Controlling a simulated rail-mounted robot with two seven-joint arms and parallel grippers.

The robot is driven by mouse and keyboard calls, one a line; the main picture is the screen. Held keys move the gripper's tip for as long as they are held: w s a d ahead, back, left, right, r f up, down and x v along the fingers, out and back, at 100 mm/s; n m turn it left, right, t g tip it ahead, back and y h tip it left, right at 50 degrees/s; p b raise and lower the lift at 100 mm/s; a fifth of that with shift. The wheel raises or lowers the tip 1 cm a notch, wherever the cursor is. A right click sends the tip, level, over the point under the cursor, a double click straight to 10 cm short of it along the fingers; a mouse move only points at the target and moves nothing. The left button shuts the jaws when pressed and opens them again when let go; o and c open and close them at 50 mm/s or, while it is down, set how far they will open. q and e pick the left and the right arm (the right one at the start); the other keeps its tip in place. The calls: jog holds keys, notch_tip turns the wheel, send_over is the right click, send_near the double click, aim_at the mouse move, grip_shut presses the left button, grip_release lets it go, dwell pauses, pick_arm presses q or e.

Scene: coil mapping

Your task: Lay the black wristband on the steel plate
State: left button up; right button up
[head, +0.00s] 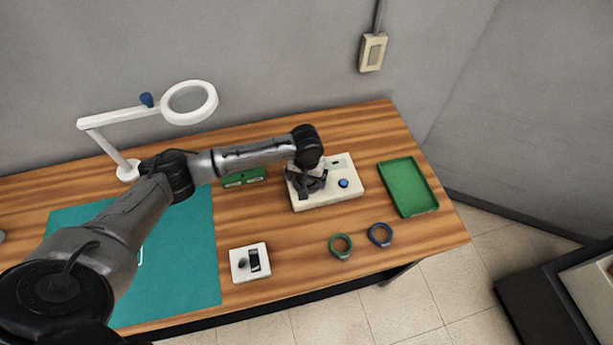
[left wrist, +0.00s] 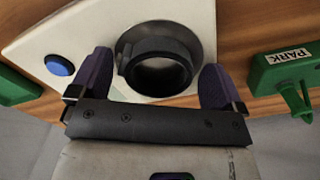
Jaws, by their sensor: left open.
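The black wristband (left wrist: 158,46) is a dark ring seen in the left wrist view, lying on the round steel plate (left wrist: 122,48) of the white box (left wrist: 60,30). In the head view the white box (head: 330,197) sits right of the middle of the table, and my gripper mostly hides the plate and band. My left gripper (head: 306,183) is over the plate, open; in its wrist view its two fingers (left wrist: 157,64) stand apart on either side of the band, with gaps showing. My right gripper is not in view.
A green PARK stand (head: 240,178) is close left of the white box. A green tray (head: 397,168) lies to the right. A green wristband (head: 340,246) and a dark blue one (head: 380,235) lie in front, with a small white device (head: 240,268) further left. A magnifier lamp (head: 110,119) stands behind.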

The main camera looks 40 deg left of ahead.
pick_arm(q)
jog(key=shift+r, duration=0.1)
notch_tip(320, 180, up, 12)
jog(key=p, duration=0.1)
jog(key=shift+r, duration=0.15)
dwell(0.5)
